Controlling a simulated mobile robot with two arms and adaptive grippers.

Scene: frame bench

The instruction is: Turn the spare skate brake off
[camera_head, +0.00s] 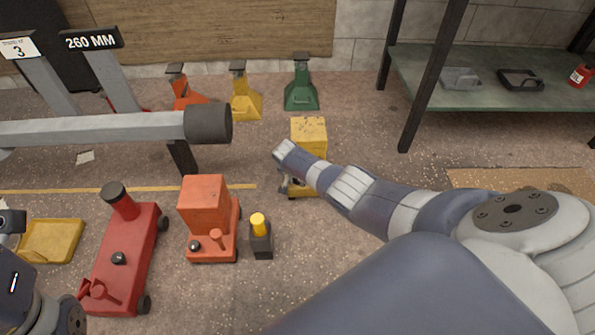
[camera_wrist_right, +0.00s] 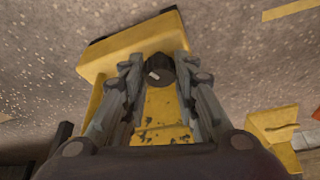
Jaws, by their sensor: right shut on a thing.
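A yellow skate (camera_head: 309,134) with a tall block stands on the floor at the middle of the head view, partly hidden by my right arm. In the right wrist view the yellow body (camera_wrist_right: 160,110) fills the centre, with chipped paint. A dark round knob (camera_wrist_right: 160,70) with a small light mark sits on it. My right gripper (camera_wrist_right: 158,76) is at this knob, fingers on both sides and shut on it. In the head view the right gripper (camera_head: 288,183) is mostly hidden behind its wrist. Part of my left arm shows at the lower left; its fingers are not visible.
A red skate (camera_head: 140,244), an orange skate (camera_head: 204,206) and a small dark block with a yellow top (camera_head: 260,237) stand to the left. A grey beam (camera_head: 100,130) crosses above. Several jack stands stand behind; a green-topped bench (camera_head: 485,97) is right.

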